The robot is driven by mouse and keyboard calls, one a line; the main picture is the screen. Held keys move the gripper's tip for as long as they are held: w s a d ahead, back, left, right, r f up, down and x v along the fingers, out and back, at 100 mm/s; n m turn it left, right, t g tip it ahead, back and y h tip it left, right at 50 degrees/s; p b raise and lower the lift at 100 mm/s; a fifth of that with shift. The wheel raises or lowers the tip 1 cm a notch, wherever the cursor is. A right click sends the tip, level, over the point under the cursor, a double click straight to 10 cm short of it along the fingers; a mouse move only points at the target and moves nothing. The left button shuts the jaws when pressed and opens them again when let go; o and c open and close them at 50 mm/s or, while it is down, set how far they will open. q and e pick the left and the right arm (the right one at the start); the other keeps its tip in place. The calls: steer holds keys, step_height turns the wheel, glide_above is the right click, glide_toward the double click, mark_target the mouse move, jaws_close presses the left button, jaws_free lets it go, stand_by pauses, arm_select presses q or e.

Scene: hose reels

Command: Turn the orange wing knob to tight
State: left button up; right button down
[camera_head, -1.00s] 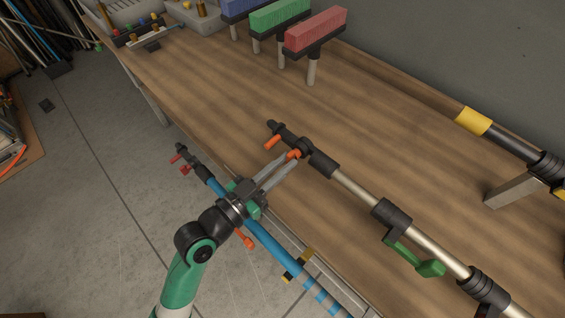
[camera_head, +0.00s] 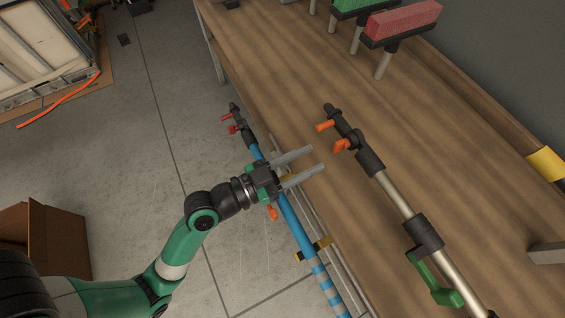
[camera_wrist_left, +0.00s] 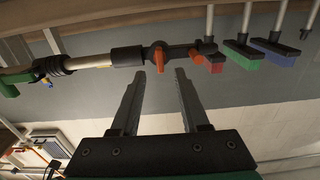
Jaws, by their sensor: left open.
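A pole (camera_head: 393,194) with black fittings and a silver tube extends along the wooden workbench. Near its far end are two orange parts: the wing knob (camera_head: 342,145) on the fitting, and an orange lever (camera_head: 325,126) farther along. My left gripper (camera_head: 317,158) is open and empty, its fingertips just left of the knob and apart from it. In the left wrist view the knob (camera_wrist_left: 159,60) shows ahead, between and beyond the open fingers (camera_wrist_left: 159,75), hanging across the black fitting. My right gripper is not in view.
A blue pole (camera_head: 288,212) with red and orange parts runs along the bench's left edge, beneath my left gripper. Red (camera_head: 404,20) and green (camera_head: 355,6) brushes stand at the back. The workbench (camera_head: 290,60) is clear around the knob.

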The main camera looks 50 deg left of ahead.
arm_select(q)
steer(key=v, duration=0.6)
steer(key=shift+r, duration=0.1)
